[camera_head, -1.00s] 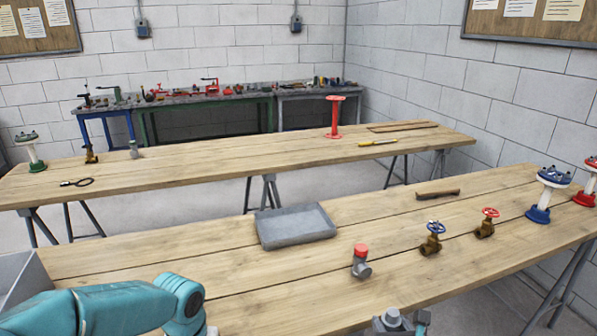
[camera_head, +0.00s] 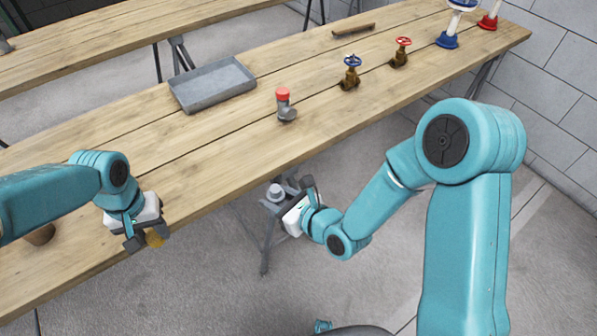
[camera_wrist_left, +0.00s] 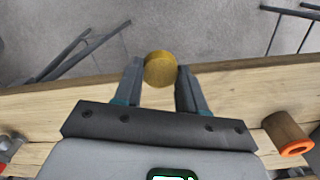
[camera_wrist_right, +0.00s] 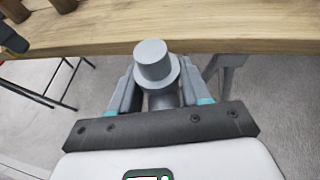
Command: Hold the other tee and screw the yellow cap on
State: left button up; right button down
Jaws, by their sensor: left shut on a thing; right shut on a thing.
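The yellow cap (camera_head: 155,239) is a short round disc held between the fingertips of my left gripper (camera_head: 146,242), over the near edge of the table; its flat face shows in the left wrist view (camera_wrist_left: 160,69). My right gripper (camera_head: 289,190) is shut on a grey tee (camera_head: 275,192), held off the table's front edge. In the right wrist view the tee (camera_wrist_right: 153,60) shows a round stub between the fingers; its lower part is hidden. The cap and the tee are well apart. Another grey tee (camera_head: 287,113) with a red cap (camera_head: 283,94) stands on the table.
A grey tray (camera_head: 212,86) lies toward the back of the table. A blue-wheeled valve (camera_head: 350,76) and a red-wheeled valve (camera_head: 400,54) stand to the right. A brown cylinder with an orange rim (camera_wrist_left: 288,134) is near my left gripper.

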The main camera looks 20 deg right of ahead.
jog(key=a, duration=0.1)
jog(key=s+a+f+n+y, duration=0.1)
jog(key=a+f+n+g+y, duration=0.1)
jog(key=a, duration=0.1)
jog(key=shift+s, duration=0.4)
pick_arm(q)
jog(key=shift+s+a, duration=0.1)
jog(key=shift+s, duration=0.1)
jog(key=d+r+m, duration=0.3)
jog(key=d+r, duration=0.1)
jog(key=d, duration=0.8)
jog(key=w+d+r+m, duration=0.1)
jog(key=d+r+m, duration=0.2)
jog(key=d, duration=0.8)
jog(key=shift+d+r, duration=0.35)
jog(key=shift+r, duration=0.15)
jog(key=shift+w, duration=0.1)
